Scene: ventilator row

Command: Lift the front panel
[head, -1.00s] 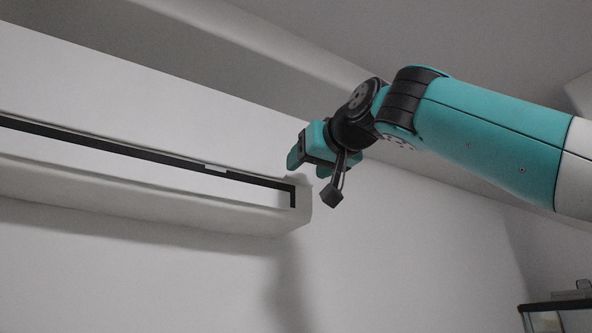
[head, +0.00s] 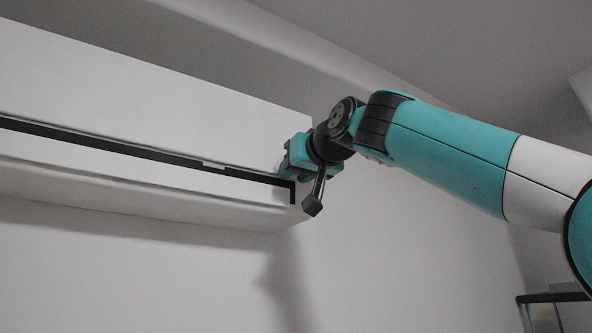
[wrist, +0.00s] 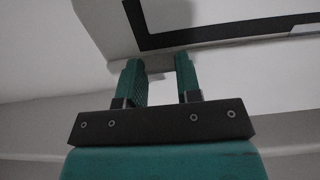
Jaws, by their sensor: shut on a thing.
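The wall unit's white front panel (head: 130,90) spans the left half of the head view, above a long dark strip. In the wrist view, the unit's white face with a black border (wrist: 225,30) fills the upper right. My gripper (head: 288,160) is at the panel's lower right corner. In the wrist view its two teal fingers (wrist: 158,66) stand a little apart, with a small pale edge (wrist: 158,75) between them. The gripper is shut on that edge, which seems to be the panel's; the exact contact is partly hidden. The panel looks down, close to the dark strip.
The unit's lower housing (head: 150,195) runs below the strip to its right end. The wall (head: 400,240) below and right of the unit is bare. A dark-edged cabinet or case (head: 555,298) shows at the lower right.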

